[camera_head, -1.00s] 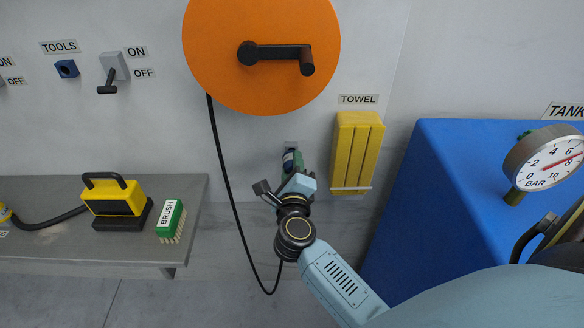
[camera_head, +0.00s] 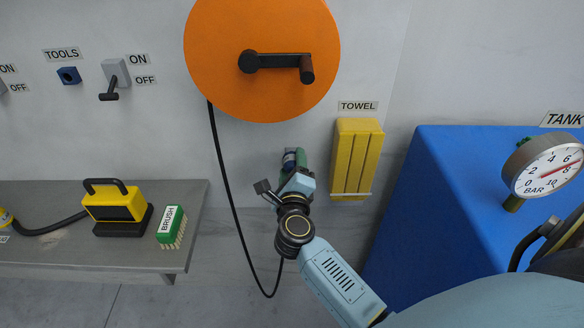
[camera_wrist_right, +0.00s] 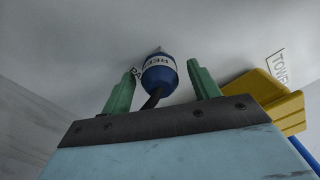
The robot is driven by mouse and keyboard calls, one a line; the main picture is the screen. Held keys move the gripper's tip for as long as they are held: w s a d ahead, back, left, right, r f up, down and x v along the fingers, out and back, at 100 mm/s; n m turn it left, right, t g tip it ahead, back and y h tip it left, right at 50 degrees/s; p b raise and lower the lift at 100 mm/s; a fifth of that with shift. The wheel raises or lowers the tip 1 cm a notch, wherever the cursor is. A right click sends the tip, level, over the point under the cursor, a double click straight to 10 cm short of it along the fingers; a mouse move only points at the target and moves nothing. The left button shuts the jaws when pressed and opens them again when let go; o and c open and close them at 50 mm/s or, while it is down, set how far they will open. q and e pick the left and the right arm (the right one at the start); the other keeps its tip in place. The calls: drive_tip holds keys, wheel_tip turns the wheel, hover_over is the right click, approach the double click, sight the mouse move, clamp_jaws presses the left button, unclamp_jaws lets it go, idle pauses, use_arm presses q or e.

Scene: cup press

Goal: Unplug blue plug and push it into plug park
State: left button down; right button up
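The blue plug (camera_head: 289,159) with a white band is at the wall below the orange reel, in front of a small grey plate (camera_head: 291,149). In the right wrist view the plug (camera_wrist_right: 159,76) points its tip at the wall, partly covering a label that starts "PA". I cannot tell how deep the tip sits. My right gripper (camera_head: 293,162) is around the plug; in the wrist view its green fingers (camera_wrist_right: 162,86) stand apart with a gap on both sides of it. The black cable (camera_wrist_right: 152,98) leaves the plug's rear between the fingers. My left gripper is not in view.
The orange reel (camera_head: 262,95) with a black crank hangs above. A yellow towel (camera_head: 356,158) hangs close right of the gripper. A blue tank (camera_head: 440,200) stands farther right. A grey shelf (camera_head: 60,245) with a yellow lamp and a brush (camera_head: 172,226) is left. A blue socket (camera_head: 67,75) sits under TOOLS.

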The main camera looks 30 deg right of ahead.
drive_tip(key=v, duration=1.3)
drive_tip(key=shift+a+p, duration=0.15)
drive_tip(key=shift+p, duration=0.3)
drive_tip(key=shift+s, duration=0.1)
